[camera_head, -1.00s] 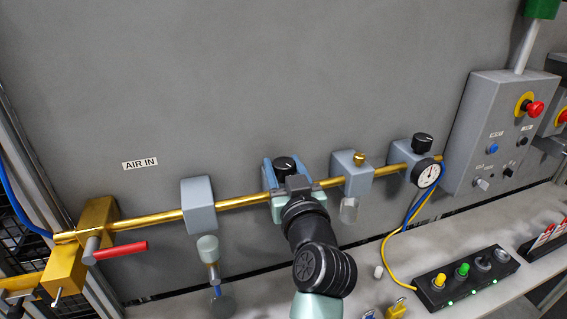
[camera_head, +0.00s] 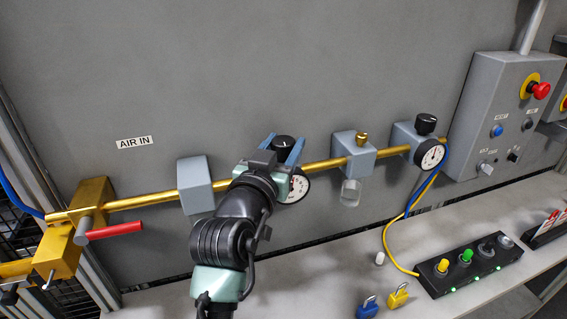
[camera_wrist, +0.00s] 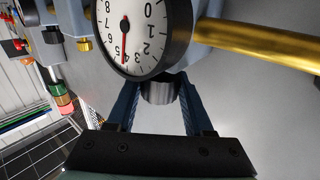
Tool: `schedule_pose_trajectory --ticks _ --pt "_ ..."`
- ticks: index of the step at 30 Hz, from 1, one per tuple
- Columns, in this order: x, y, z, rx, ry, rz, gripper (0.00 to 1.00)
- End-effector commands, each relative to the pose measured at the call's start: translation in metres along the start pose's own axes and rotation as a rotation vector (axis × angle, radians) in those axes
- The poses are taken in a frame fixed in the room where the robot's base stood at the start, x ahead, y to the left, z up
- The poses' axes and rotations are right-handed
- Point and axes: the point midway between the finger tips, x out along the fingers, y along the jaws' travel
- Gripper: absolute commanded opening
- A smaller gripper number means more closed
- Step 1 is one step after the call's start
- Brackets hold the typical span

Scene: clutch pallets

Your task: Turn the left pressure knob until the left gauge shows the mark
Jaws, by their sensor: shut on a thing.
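The left pressure knob (camera_head: 284,143) is black and round, on top of the left regulator on the brass pipe. My gripper (camera_head: 281,150) is shut on it, with one blue finger on each side. In the wrist view the knob (camera_wrist: 161,91) sits between the two fingers. The left gauge (camera_head: 299,187) is white and partly behind my gripper in the head view. In the wrist view the gauge (camera_wrist: 143,32) is cut off at the top. Its red needle points down near the 4. I cannot tell the mark apart from the needle.
The brass pipe (camera_head: 325,164) runs along the wall. A second regulator with its own black knob (camera_head: 426,124) and gauge (camera_head: 430,155) stands to the right. A grey block (camera_head: 195,184) and a red-handled valve (camera_head: 115,231) are to the left. A button box (camera_head: 466,265) lies on the bench.

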Motion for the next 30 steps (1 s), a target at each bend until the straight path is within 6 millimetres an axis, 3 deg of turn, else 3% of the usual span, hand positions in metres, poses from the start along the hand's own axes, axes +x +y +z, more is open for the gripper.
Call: schedule_pose_trajectory --ticks 1,12,30 --pt "-0.0001 -0.0018 0.0077 0.006 0.003 0.019 0.00" --pt "0.0002 -0.0002 0.0041 0.002 -0.001 0.145 0.00" --pt "0.0003 0.0002 0.0011 -0.003 -0.004 0.174 0.00"
